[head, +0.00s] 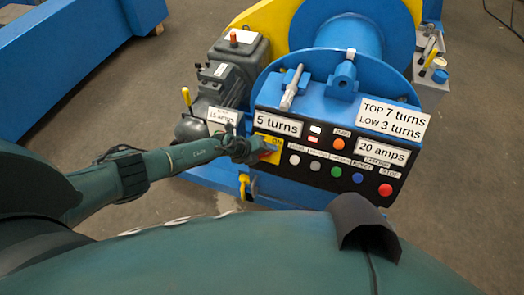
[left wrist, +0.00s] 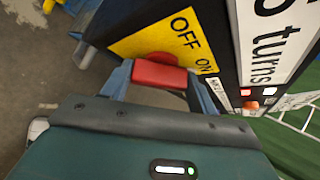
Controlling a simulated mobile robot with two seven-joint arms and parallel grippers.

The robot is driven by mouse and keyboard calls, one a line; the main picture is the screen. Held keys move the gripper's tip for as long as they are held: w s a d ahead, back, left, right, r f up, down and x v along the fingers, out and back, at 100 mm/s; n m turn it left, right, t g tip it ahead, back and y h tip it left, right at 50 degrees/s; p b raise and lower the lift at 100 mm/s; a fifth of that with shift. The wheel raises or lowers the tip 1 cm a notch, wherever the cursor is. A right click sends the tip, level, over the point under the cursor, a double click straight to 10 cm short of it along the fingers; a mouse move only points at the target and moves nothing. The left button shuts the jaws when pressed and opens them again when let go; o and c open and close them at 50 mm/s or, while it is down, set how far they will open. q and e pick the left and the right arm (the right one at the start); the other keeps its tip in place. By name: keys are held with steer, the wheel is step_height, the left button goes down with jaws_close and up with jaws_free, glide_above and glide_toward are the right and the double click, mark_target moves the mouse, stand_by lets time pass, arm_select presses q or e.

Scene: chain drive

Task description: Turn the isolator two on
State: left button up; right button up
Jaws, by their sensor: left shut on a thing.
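The isolator is a red handle (left wrist: 158,74) on a yellow plate (left wrist: 150,40) marked OFF and ON. In the head view its yellow plate (head: 272,156) is at the left end of the dark control panel, under the "5 turns" label. My left gripper (head: 262,151) reaches it from the left and covers most of the handle. In the left wrist view the fingers of this gripper (left wrist: 160,83) stand on both sides of the red handle and are shut on it. Which mark the handle points to, I cannot tell. My right gripper is not in view.
The control panel (head: 322,183) carries several coloured buttons, with a red one (head: 385,190) at the right end. A blue winch drum (head: 345,38) stands behind it, and a grey motor (head: 228,75) to the left. Bare floor (head: 120,85) lies left of the machine.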

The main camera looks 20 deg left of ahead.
arm_select(q)
steer(key=shift+f, duration=0.1)
steer(key=o, duration=1)
steer(key=shift+s+a+r, duration=0.2)
steer(key=shift+a+r, duration=0.15)
steer(key=shift+r, duration=0.25)
steer(key=v, duration=1.2)
steer(key=shift+d+f, duration=0.1)
steer(key=shift+s, duration=0.1)
